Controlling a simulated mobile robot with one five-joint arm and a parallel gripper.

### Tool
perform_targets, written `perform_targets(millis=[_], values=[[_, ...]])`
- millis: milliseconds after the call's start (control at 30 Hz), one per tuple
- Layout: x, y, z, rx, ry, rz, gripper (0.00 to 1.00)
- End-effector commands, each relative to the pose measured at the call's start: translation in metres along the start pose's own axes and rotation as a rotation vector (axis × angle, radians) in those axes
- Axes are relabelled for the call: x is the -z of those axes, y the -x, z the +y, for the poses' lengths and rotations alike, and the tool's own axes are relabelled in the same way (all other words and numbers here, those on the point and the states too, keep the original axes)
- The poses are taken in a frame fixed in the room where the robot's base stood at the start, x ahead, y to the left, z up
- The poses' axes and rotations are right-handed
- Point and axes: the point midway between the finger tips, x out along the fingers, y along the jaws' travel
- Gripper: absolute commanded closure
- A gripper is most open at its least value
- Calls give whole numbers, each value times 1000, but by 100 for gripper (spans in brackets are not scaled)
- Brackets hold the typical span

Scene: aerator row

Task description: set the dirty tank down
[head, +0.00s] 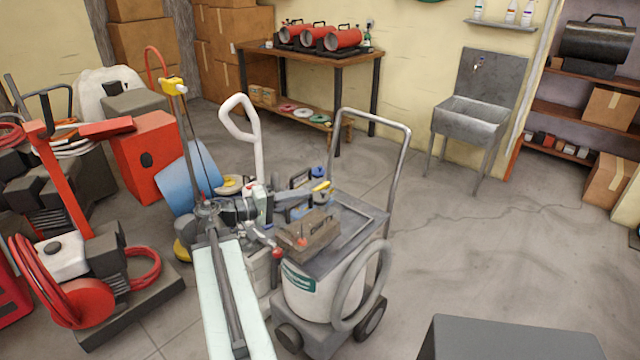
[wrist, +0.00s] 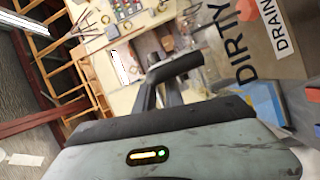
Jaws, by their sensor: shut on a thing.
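The dirty tank (wrist: 243,62) shows in the wrist view as a clear-sided vessel with black DIRTY lettering and a white DRAIN label, turned steeply on its side in that picture. My gripper (wrist: 172,76) is shut on its dark handle, ahead of the grey housing. In the head view my gripper (head: 262,204) is by the left side of the grey-topped cart (head: 350,212). There the tank is small and crowded among arm parts and blue and dark pieces, so its outline and any contact beneath it are unclear.
A brown box (head: 308,233) sits on the cart top, and a hose coil hangs on its side. Red machines (head: 150,155) and a blue drum (head: 188,178) stand left. A workbench (head: 325,66) and steel sink (head: 478,112) are behind.

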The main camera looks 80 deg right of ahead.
Motion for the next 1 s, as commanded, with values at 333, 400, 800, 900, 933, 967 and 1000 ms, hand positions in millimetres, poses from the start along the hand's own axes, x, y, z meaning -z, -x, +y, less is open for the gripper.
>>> perform_targets(millis=[333,400,800,900,933,967,1000], values=[[11,4,59,-6,0,1,100],[15,6,79,-6,0,1,100],[26,11,137,-5,0,1,100],[25,10,135,-5,0,1,100],[25,10,134,-5,0,1,100],[25,10,134,-5,0,0,100],[24,9,135,-5,0,-1,100]])
